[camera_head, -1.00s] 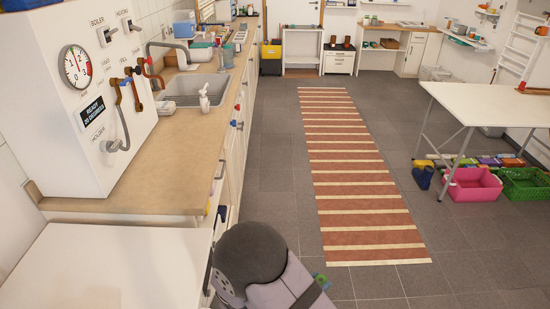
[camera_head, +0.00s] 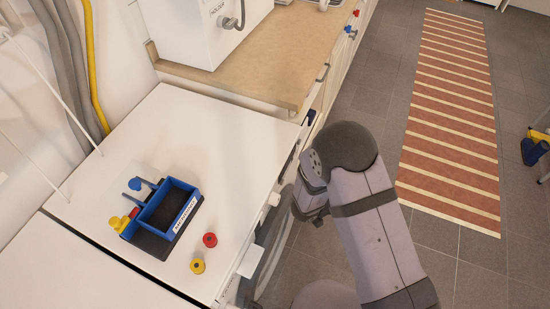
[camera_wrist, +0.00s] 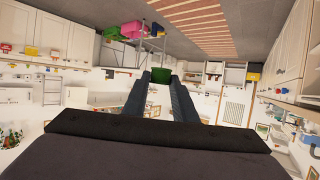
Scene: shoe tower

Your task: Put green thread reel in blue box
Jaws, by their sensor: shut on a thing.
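The green thread reel (camera_wrist: 160,76) is between the two finger tips of my gripper (camera_wrist: 161,84) in the wrist view, with the fingers closed on its sides. The blue box (camera_head: 188,216) stands on the white top at the lower left in the head view. It is an open bin with a dark inside and a white label on its front. My arm is to the right of the white top, over the floor side, apart from the box. The reel cannot be made out in the head view.
A red reel (camera_head: 210,240) and a yellow reel (camera_head: 197,266) stand on the white top (camera_head: 225,165) in front of the box. Small blue and yellow items are at the box's left. A wooden counter (camera_head: 262,62) with a white machine lies behind. The striped rug (camera_head: 452,120) is right.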

